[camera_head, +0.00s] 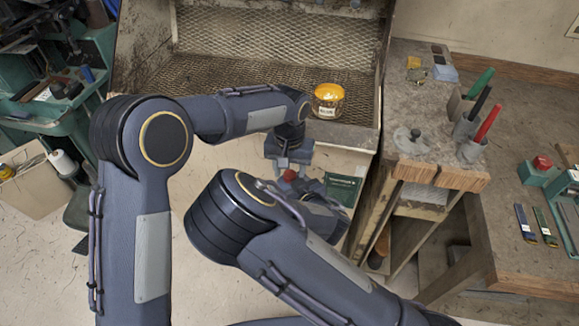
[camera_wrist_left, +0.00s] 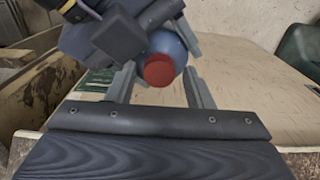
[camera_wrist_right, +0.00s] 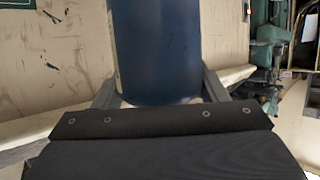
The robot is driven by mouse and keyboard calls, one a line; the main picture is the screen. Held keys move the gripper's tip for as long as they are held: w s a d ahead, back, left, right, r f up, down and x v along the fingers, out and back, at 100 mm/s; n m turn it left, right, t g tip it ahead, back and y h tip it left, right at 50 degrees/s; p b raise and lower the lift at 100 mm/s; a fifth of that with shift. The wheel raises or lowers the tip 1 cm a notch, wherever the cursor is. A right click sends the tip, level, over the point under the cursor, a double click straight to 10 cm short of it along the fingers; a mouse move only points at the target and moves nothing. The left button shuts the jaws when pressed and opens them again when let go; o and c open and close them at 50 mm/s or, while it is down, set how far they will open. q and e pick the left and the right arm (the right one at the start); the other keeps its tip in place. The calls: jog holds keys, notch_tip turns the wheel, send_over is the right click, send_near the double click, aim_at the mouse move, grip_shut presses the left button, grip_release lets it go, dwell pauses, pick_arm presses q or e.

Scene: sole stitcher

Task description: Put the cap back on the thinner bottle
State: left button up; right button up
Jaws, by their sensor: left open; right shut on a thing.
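A dark blue bottle (camera_wrist_right: 158,50) is held between the fingers of my right gripper (camera_wrist_right: 160,90). In the left wrist view the bottle (camera_wrist_left: 182,46) has a red cap (camera_wrist_left: 158,70) at its near end. The red cap also shows in the head view (camera_head: 290,175), just below the fingers of my left gripper (camera_head: 289,163). My left gripper is open, with its fingers on either side of the red cap and a gap on both sides. I cannot tell how far the cap is seated. Most of the bottle is hidden by the grippers in the head view.
Pens in holders (camera_head: 470,130) and a metal lid (camera_head: 415,142) are on the bench at the right. A dark green packet (camera_head: 343,188) is just right of my grippers.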

pick_arm(q)
jog(key=c, duration=1)
jog(key=o, duration=1.1)
jog(key=shift+o, duration=0.2)
jog(key=shift+r, duration=0.1)
notch_tip(320, 180, up, 12)
jog(key=shift+a, duration=0.1)
